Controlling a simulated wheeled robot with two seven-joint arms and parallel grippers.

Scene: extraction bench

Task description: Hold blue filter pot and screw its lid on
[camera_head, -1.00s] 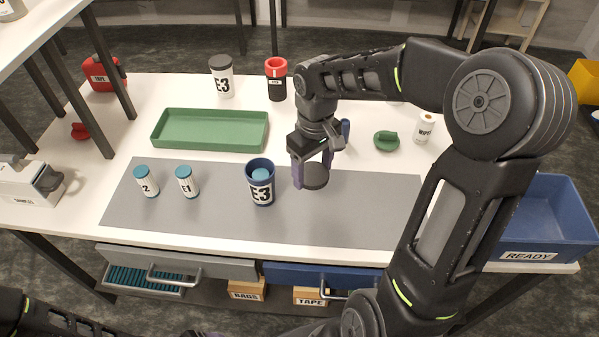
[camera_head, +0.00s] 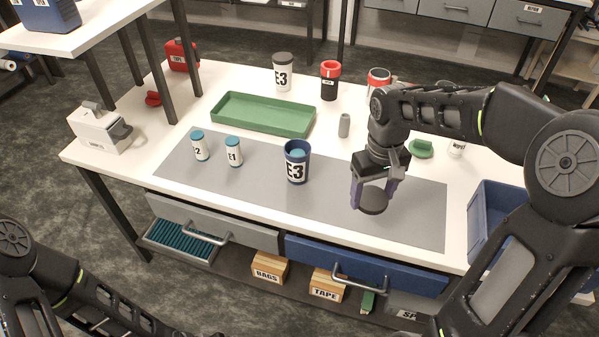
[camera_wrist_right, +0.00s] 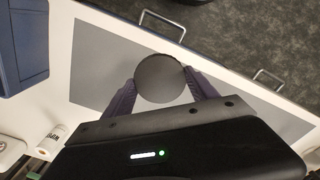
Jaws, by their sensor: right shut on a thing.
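The blue filter pot (camera_head: 297,164) with the label E3 stands upright and open on the grey mat, with a lighter blue round thing inside it. My right gripper (camera_head: 374,192) is shut on a dark round lid (camera_head: 373,203), held flat to the right of the pot and apart from it. In the right wrist view the lid (camera_wrist_right: 161,78) sits between the purple fingers of the gripper (camera_wrist_right: 160,84), over the mat. The pot is not seen in that view. My left arm shows at the lower left, but its gripper is not in view.
Two small blue-capped tubes (camera_head: 200,147) (camera_head: 234,152) stand left of the pot on the grey mat (camera_head: 260,184). A green tray (camera_head: 262,116) and a white E3 pot (camera_head: 283,73) are behind. A blue bin (camera_head: 487,215) is at the right. The mat around the pot is mostly clear.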

